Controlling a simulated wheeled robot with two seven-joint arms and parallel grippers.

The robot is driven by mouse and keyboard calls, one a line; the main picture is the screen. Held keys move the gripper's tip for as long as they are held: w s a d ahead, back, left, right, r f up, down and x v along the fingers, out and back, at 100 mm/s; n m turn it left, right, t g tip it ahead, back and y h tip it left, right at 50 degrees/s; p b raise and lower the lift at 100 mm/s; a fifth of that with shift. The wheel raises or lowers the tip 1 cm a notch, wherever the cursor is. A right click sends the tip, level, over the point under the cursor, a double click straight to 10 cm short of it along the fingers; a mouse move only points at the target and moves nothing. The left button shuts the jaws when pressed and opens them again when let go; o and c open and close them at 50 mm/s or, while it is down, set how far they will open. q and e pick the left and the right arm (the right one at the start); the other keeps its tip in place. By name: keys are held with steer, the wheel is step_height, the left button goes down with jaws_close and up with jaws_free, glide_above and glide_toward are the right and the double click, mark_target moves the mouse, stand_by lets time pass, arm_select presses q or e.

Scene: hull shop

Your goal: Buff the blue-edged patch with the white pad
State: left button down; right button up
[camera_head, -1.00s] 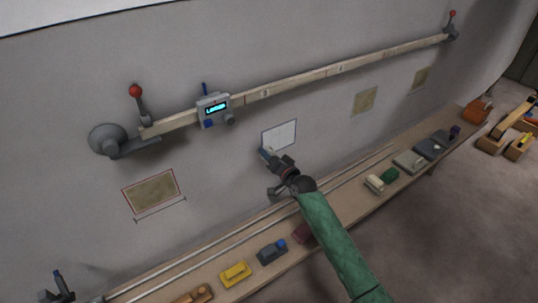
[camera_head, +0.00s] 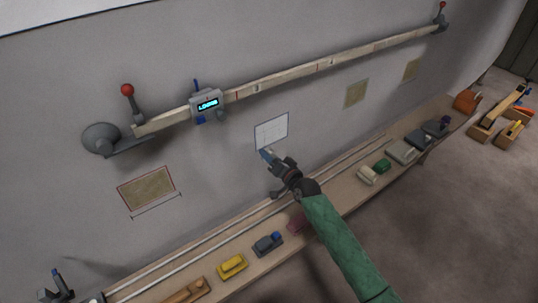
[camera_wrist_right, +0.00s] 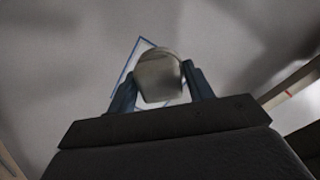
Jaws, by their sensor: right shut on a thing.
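The blue-edged patch (camera_head: 271,132) is a pale square with a thin blue outline on the grey hull wall, right of centre below the long batten. My right gripper (camera_head: 265,155) is at its lower left edge and is shut on a whitish, rounded pad. The pad (camera_wrist_right: 160,77) sits between the blue fingers in the right wrist view, with part of the blue-edged patch (camera_wrist_right: 129,62) behind it. I cannot tell whether the pad touches the wall.
Other patches are on the wall: a red-edged one (camera_head: 147,190) and two brownish ones (camera_head: 356,94). A wooden shelf (camera_head: 343,205) below carries several blocks, including a yellow one (camera_head: 232,266). A batten (camera_head: 290,80) with a display box (camera_head: 207,105) runs above.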

steer(key=shift+p+v, duration=0.65)
steer(key=shift+v, duration=1.8)
steer(key=shift+s+d, duration=0.1)
steer(key=shift+p+v, duration=0.45)
steer(key=shift+v, duration=1.45)
